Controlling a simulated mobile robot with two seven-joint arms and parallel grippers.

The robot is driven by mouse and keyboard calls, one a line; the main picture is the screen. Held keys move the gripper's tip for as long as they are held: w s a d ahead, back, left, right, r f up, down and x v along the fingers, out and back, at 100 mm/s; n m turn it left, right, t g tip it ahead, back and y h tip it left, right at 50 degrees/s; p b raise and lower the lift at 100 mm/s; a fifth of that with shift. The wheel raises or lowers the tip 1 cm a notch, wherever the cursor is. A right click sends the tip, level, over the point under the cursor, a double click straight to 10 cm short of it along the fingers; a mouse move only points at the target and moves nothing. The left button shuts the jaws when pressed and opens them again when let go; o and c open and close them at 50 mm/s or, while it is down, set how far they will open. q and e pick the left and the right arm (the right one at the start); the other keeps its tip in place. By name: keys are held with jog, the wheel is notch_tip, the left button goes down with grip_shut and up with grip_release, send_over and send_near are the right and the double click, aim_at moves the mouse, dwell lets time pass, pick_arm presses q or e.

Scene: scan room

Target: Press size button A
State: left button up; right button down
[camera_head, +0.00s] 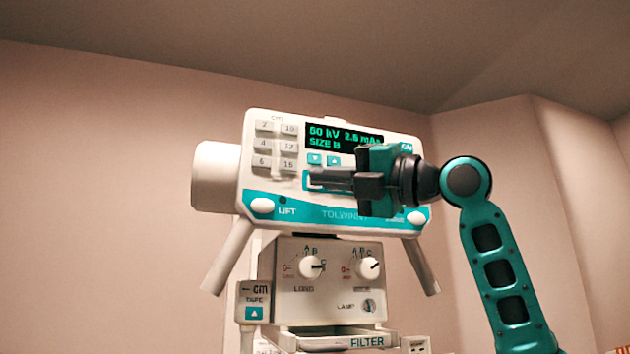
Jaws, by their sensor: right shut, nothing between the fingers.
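The white X-ray head's control panel (255,170) faces me, with a teal band along its bottom. Its dark display (344,137) reads "SIZE B" in green, below a kV and mAs line. My right gripper (314,179) is shut and empty. Its dark fingers point left across the panel, below the display. Their tips overlap a teal-edged spot left of the panel's middle; I cannot tell whether they touch it. No button marked A is legible; the gripper hides part of the panel. My left gripper is not in view.
Grey cm buttons (265,142) stand in two columns at the panel's left. Two small teal buttons (314,159) sit under the display. Below is a box with two white knobs (312,267) and a FILTER tray (330,339). Free room lies left of the head.

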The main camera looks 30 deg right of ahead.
jog(key=shift+w, duration=0.4)
jog(key=shift+s, duration=0.1)
dwell(0.5)
jog(key=shift+s+a, duration=0.1)
jog(key=shift+s, duration=0.65)
jog(key=s, duration=0.2)
jog(key=s+a, duration=0.1)
jog(key=s, duration=0.2)
jog(key=shift+a, duration=0.1)
jog(key=shift+w, duration=0.15)
dwell(0.7)
